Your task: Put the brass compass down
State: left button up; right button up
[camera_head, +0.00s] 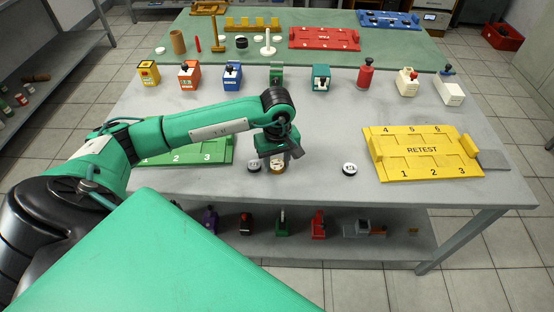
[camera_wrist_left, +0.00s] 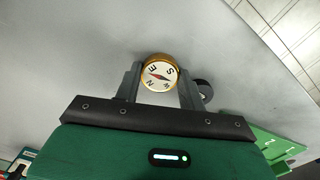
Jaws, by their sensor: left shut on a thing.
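The brass compass (camera_wrist_left: 158,73) shows in the left wrist view as a round brass case with a white dial, letters and a red needle. My left gripper (camera_wrist_left: 158,88) is shut on it, with one finger on each side. In the head view the gripper (camera_head: 279,158) points down over the near middle of the grey table, and the compass (camera_head: 278,169) shows partly below the fingers. I cannot tell whether it touches the table. My right gripper is in neither view.
A small dark round thing with a pale top (camera_head: 254,167) stands close left of the compass; another (camera_head: 349,169) is to the right. The yellow RETEST tray (camera_head: 421,165) is at the right, the green numbered tray (camera_head: 190,156) at the left. Several coloured devices line the back.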

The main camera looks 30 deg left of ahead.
aim_at(277, 164)
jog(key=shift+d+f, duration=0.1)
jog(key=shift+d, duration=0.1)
pick_arm(q)
jog(key=o, duration=1)
notch_tip(277, 164, up, 2)
jog(key=shift+w+r, duration=0.1)
jog(key=shift+r, duration=0.05)
notch_tip(277, 164, up, 10)
jog(key=shift+f+b, duration=0.1)
jog(key=shift+b, duration=0.3)
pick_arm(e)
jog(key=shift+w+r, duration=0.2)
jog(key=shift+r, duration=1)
